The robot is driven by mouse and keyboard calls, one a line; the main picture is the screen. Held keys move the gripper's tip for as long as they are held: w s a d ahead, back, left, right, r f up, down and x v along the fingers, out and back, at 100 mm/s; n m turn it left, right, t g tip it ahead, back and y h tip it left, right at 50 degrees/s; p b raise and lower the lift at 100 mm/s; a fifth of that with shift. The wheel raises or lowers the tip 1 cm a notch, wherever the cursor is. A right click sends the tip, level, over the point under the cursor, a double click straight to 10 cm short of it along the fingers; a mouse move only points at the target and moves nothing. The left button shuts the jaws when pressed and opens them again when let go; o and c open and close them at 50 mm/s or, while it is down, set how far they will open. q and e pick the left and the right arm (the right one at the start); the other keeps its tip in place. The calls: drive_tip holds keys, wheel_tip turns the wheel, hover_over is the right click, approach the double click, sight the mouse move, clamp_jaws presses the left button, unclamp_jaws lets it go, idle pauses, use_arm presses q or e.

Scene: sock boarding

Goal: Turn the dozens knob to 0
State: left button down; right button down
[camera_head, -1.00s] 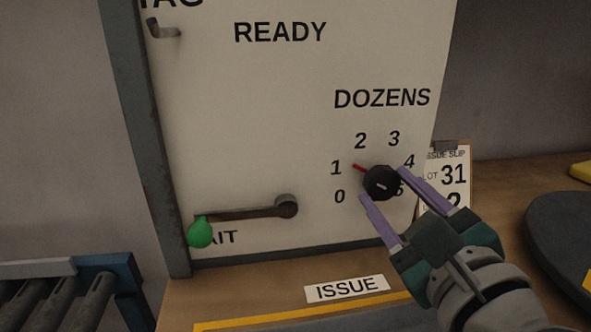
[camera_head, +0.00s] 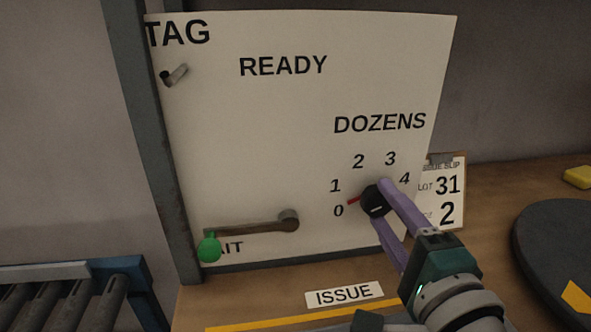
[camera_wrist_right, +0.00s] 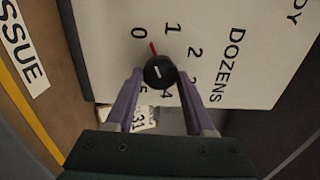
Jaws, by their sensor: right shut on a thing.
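The dozens knob (camera_head: 375,201) is a round black knob with a red pointer on the white panel (camera_head: 270,140). Its pointer aims left, between 0 and 1 and nearer 0 in the head view. The wrist view also shows the knob (camera_wrist_right: 159,71), with its pointer between 0 and 1. My right gripper (camera_head: 380,206) is shut on the knob, one purple finger on each side; it also shows in the wrist view (camera_wrist_right: 160,76). The fingers and knob cover the 5 mark in the head view. My left gripper is not in view.
A lever with a green ball end (camera_head: 209,249) sits left of the knob. An issue slip (camera_head: 441,195) reading 31 and 2 stands right of the panel. A dark round plate (camera_head: 560,245) and a yellow block (camera_head: 578,177) are at the right. Rollers (camera_head: 75,305) are at lower left.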

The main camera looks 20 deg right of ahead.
drive_tip(key=shift+n+p, duration=0.45)
drive_tip(key=shift+n, duration=0.75)
drive_tip(key=shift+c, duration=1.4)
unclamp_jaws()
drive_tip(key=v, duration=1)
drive_tip(key=shift+d, duration=0.1)
